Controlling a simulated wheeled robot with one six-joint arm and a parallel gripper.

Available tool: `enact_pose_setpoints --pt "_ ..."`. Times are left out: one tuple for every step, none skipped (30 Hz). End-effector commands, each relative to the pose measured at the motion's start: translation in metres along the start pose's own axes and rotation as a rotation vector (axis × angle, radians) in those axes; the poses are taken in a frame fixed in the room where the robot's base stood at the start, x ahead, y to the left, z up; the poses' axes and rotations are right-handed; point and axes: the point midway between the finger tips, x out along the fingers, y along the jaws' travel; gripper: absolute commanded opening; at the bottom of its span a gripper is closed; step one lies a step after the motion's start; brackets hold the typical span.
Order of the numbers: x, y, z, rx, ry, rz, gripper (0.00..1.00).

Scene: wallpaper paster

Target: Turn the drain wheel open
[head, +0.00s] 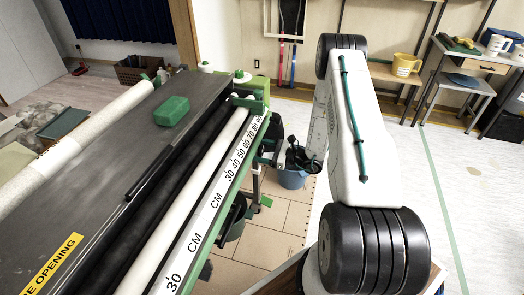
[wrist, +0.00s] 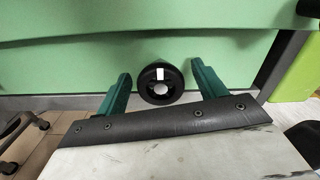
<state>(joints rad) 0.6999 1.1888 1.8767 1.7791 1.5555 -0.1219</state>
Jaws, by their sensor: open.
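The drain wheel (wrist: 160,92) is a small round black knob with a pale centre and a white mark at its top. It sits against a green panel (wrist: 60,65) in the wrist view. My gripper (wrist: 160,74) is open, with one green finger to the left of the wheel and one to its right. Gaps show on both sides, so neither finger appears to touch it. How far the wheel lies beyond the fingertips is hard to tell. In the head view I cannot make out the wheel, and my gripper is not clearly visible behind my arm.
The pasting machine (head: 165,130) fills the left, with a green block (head: 171,110) on its cover and a centimetre scale (head: 215,200) along its edge. A blue bucket (head: 292,179) stands on the floor beside it. Shelves and tables stand at the back right. Floor at right is clear.

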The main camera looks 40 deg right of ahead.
Motion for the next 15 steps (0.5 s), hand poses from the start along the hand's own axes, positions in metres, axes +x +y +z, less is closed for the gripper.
enact_pose_setpoints --pt "0.0001 0.0000 0.0000 0.000 0.000 0.000 0.70" --pt "0.0001 -0.0001 0.0000 0.000 0.000 0.000 0.70" --pt "0.0000 0.0000 0.0000 0.000 0.000 0.000 0.70" --pt "-0.0001 -0.0001 0.0000 0.000 0.000 0.000 0.70" --pt "-0.0002 -0.0001 0.0000 0.000 0.000 0.000 0.70" --pt "-0.0003 -0.0002 0.0000 0.000 0.000 0.000 0.59" --pt "-0.0004 -0.0003 0.0000 0.000 0.000 0.000 0.51" --pt "-0.0005 -0.0003 -0.0001 0.000 0.000 0.000 0.42" --pt "-0.0006 -0.0004 -0.0001 0.000 0.000 0.000 0.31" --pt "-0.0006 -0.0004 -0.0001 0.000 0.000 0.000 0.25" --pt "-0.0007 -0.0005 -0.0001 -0.001 0.000 0.000 0.25" --pt "-0.0008 -0.0005 -0.0001 -0.001 0.000 0.000 0.25" --pt "-0.0008 -0.0006 -0.0001 -0.001 0.000 0.000 0.25" --pt "-0.0009 -0.0006 -0.0001 -0.001 0.000 0.000 0.25" --pt "-0.0009 -0.0006 -0.0001 -0.003 0.001 -0.001 0.25"
